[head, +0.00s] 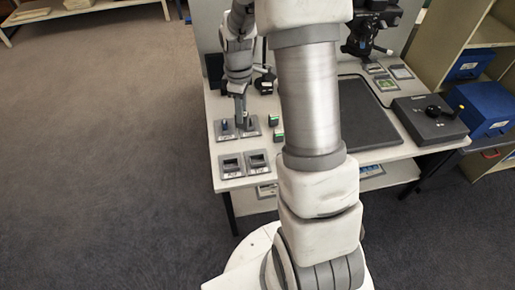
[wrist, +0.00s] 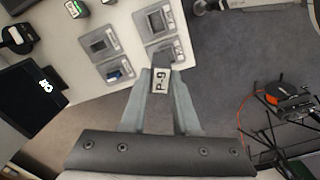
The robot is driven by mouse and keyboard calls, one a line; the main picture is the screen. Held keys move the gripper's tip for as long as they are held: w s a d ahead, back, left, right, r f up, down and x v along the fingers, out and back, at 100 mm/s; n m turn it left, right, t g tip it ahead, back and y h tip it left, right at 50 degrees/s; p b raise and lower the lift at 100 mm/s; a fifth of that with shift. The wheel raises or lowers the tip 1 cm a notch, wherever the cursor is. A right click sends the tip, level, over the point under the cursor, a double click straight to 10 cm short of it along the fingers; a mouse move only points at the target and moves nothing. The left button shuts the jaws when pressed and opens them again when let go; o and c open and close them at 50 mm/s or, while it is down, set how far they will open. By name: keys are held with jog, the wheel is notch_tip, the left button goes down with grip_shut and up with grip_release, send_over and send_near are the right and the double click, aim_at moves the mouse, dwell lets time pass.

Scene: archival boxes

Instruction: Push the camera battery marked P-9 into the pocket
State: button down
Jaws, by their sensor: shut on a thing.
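My gripper (wrist: 161,90) is shut on a dark battery (wrist: 160,79) whose pale label reads P-9. In the head view my gripper (head: 242,116) points down over the back right of a group of grey pocket plates. In the wrist view the battery's far end overlaps the near edge of a grey pocket plate (wrist: 166,48). The battery hides part of this plate, and I cannot tell whether its end is inside the pocket or above it. A neighbouring plate (wrist: 115,71) has a dark blue piece in it. Two front plates (head: 231,166) (head: 258,163) show dark openings.
Two green-topped batteries (head: 274,119) (head: 277,136) stand right of the plates. A black screen (wrist: 32,98) is at the wrist view's left. The table's left edge is close to the plates.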

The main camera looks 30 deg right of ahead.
jog(key=shift+s+d+f+n+b, duration=0.35)
jog(key=shift+d+f+n+b, duration=0.4)
jog(key=shift+f+b, duration=1.65)
jog(key=shift+s+d+f+n+b, duration=0.3)
jog(key=shift+d+f+n+b, duration=0.45)
jog(key=shift+f+b, duration=1.6)
jog(key=shift+s+d+f+n+b, duration=0.45)
jog(key=shift+f+n+b, duration=0.75)
jog(key=shift+f, duration=2.2)
jog(key=shift+w+f+b, duration=0.1)
jog(key=shift+f+b, duration=0.7)
jog(key=shift+f, duration=0.45)
jog(key=c, duration=0.6)
grip_release()
jog(key=shift+r+p, duration=2.5)
jog(key=shift+r, duration=0.55)
